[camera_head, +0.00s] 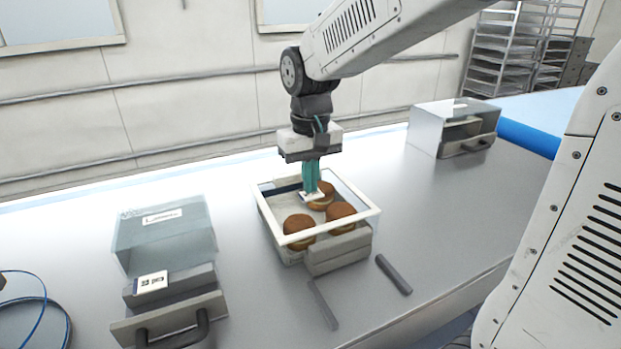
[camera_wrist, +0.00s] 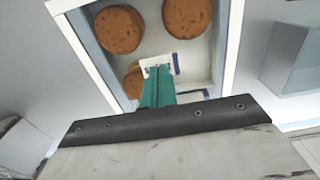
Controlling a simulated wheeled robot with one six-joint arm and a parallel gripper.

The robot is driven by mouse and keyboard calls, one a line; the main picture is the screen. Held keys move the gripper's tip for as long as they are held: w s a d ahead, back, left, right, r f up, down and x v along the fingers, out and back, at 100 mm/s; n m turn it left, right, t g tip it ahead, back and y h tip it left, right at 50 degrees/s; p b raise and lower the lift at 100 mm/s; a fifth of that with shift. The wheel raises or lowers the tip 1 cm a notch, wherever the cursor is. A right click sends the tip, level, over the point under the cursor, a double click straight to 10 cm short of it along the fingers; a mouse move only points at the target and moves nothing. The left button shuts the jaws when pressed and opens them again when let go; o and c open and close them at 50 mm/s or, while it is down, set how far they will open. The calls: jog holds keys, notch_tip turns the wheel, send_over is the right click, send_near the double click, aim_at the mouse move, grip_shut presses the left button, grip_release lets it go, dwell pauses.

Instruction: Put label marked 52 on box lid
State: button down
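The box (camera_head: 337,250) stands in the middle of the table with round brown pastries inside. Its lid (camera_head: 347,223) has a white rim around a clear pane and also shows in the wrist view (camera_wrist: 228,50). My gripper (camera_head: 311,186) has teal fingers pointing down over the lid's back part. The fingers are together on a small white label (camera_head: 309,196), which also shows at the fingertips in the wrist view (camera_wrist: 153,64). I cannot read its marking, nor tell whether it touches the lid.
A similar unit (camera_head: 455,128) stands at back right. Two grey bars (camera_head: 393,274) (camera_head: 322,304) lie near the box. Blue cable (camera_head: 40,300) lies at front left.

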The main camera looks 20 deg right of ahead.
jog(key=shift+f, duration=0.45)
dwell(1.0)
jog(key=shift+r, duration=0.1)
notch_tip(320, 180, up, 8)
dwell(0.9)
dwell(0.3)
jog(key=s+d+f, duration=0.1)
jog(key=s+f, duration=0.1)
jog(key=s, duration=0.9)
jog(key=s+d+f+t, duration=0.1)
jog(key=s+d+f, duration=0.1)
jog(key=s, duration=0.9)
jog(key=shift+f, duration=0.8)
